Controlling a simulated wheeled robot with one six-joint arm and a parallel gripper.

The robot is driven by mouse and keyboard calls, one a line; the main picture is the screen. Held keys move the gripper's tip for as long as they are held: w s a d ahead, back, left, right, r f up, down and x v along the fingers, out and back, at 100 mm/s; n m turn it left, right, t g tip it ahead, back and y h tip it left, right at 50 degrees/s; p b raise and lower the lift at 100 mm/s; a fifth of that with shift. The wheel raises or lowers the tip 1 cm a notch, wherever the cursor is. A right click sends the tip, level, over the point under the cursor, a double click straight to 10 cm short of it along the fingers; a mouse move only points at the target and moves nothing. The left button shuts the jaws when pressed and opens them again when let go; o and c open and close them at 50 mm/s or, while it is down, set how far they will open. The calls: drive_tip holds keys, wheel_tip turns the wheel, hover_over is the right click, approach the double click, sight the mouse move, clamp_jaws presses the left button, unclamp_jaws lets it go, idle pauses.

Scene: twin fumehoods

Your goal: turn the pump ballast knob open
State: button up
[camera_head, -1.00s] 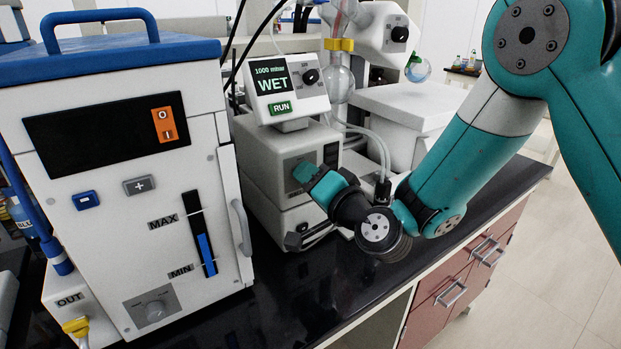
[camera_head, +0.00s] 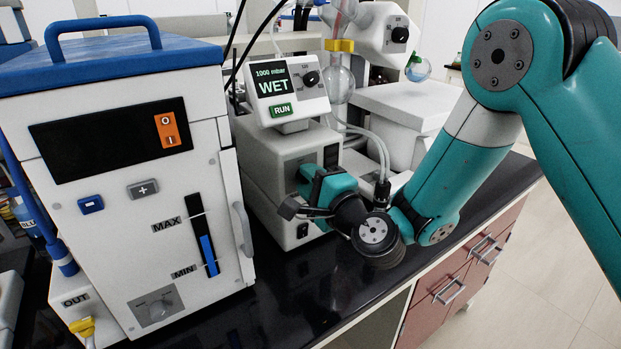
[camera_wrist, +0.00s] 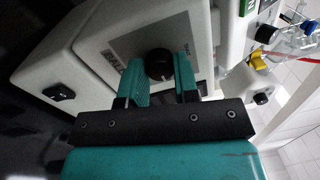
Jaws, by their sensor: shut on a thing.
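The pump (camera_head: 268,160) is a pale box on the black bench, with a grey front panel. In the wrist view the ballast knob (camera_wrist: 159,56) is a round black knob with a light mark, on the pump's grey panel (camera_wrist: 125,42). My gripper (camera_wrist: 161,76) has its two teal fingers on either side of the knob, closed on it. In the head view my gripper (camera_head: 312,183) is at the pump's front, and its fingers and wrist hide the knob. The panel's lettering is partly covered by the left finger.
A controller (camera_head: 289,89) on the pump reads "1000 mbar WET" and "RUN". A white bath with a blue lid (camera_head: 110,58) stands close on the left. Tubes (camera_head: 375,150) and a glass flask (camera_head: 338,84) are behind my wrist. A black switch (camera_wrist: 59,92) sits low on the pump.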

drive_tip(key=shift+m, duration=0.3)
drive_tip(key=o, duration=0.9)
